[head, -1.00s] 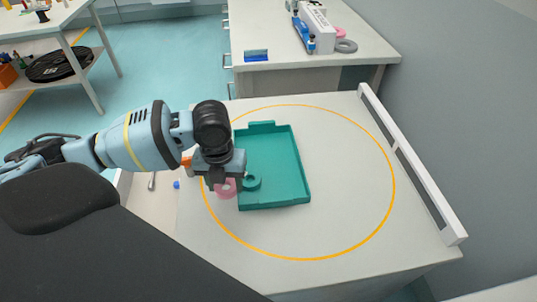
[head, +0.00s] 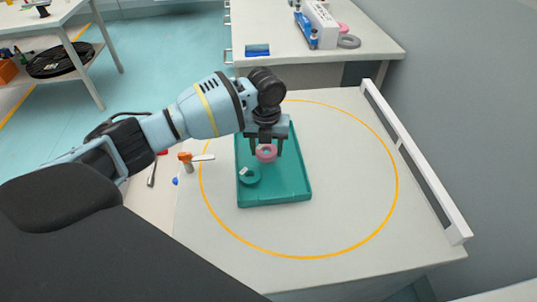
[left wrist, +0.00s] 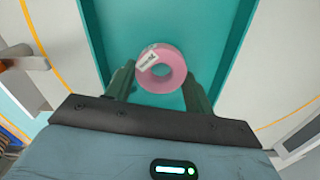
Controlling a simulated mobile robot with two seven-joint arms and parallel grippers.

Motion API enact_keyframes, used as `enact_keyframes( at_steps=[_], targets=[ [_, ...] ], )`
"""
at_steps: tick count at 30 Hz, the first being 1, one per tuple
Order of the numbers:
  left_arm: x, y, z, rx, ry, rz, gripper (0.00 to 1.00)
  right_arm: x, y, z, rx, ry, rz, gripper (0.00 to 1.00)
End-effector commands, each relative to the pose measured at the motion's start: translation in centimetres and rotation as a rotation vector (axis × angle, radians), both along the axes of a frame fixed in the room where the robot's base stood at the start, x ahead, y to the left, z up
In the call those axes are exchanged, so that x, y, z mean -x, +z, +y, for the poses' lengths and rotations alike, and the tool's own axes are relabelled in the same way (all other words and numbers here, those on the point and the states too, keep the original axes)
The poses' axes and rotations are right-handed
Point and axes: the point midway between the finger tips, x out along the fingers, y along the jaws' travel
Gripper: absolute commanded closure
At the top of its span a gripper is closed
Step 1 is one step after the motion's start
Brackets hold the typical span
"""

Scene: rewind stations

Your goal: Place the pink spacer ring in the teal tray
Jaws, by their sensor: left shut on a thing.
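The pink spacer ring (head: 266,157) with a white label is between the two fingers of my left gripper (head: 266,152). The gripper is shut on it. The ring is over the inside of the teal tray (head: 287,183), towards its far half; whether it touches the floor is unclear. In the left wrist view the pink ring (left wrist: 171,79) shows its open hole and label between the fingertips (left wrist: 160,85), with the tray floor (left wrist: 150,20) behind it. A teal ring (head: 249,176) lies in the tray, nearer and to the left. My right gripper is not in view.
The tray lies on a white table (head: 340,205) inside an orange circle. An orange-handled thing (head: 187,159) stands at the table's left. A white rail (head: 415,165) runs along the right edge. A back bench (head: 290,52) holds a grey ring (head: 349,41) and a pink ring (head: 343,28).

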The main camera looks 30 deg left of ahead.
Motion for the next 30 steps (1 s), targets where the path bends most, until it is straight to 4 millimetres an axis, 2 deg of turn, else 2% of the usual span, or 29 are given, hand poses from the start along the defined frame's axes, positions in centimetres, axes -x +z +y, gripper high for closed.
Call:
enact_keyframes(
  at_steps=[8,16,28,29,30],
  targets=[
    [-0.6,-0.1,-0.2,0.001,0.000,0.000,0.70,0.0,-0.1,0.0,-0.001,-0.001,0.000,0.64],
    [-0.6,-3.4,-0.2,-0.001,0.000,0.000,0.70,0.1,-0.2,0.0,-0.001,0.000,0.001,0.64],
    [-0.6,-3.9,-0.2,0.000,-0.001,-0.001,0.70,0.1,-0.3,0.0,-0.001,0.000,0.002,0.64],
    [-0.6,-3.9,-0.2,0.000,-0.001,-0.001,0.46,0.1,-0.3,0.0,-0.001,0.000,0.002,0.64],
    [-0.6,-3.9,-0.2,0.000,-0.001,-0.001,0.41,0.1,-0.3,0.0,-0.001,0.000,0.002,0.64]
  ],
)
